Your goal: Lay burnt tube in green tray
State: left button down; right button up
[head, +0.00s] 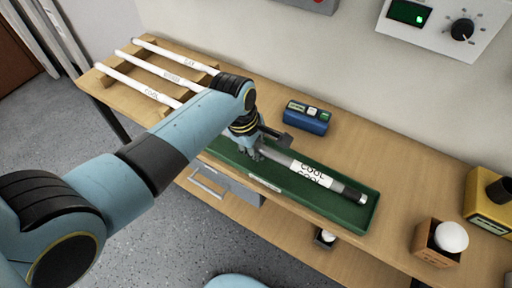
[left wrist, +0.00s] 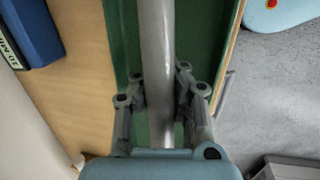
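The burnt tube (head: 290,168), grey with a darkened end and a white COOL label, lies lengthwise within the green tray (head: 362,219). The tray is long and shallow, near the front edge of the bench. My left gripper (head: 252,152) is down at the tube's left part, and my arm hides the tube beyond it. In the left wrist view the tube (left wrist: 156,50) runs between the two fingers (left wrist: 158,78), which sit close against its sides, with the green tray (left wrist: 205,35) beneath. Whether the tube rests fully on the tray floor is hard to tell. My right gripper is not in view.
Several white labelled tubes (head: 160,62) lie on a wooden rack at the back left. A blue box (head: 307,117) stands behind the tray. A small wooden box with a white bulb (head: 451,237) and a yellow device (head: 489,200) are at the right. A drawer (head: 226,188) handle projects below.

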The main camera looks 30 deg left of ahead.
pick_arm(q)
jog(key=c, duration=1.4)
grip_release()
jog(key=shift+r, duration=0.1)
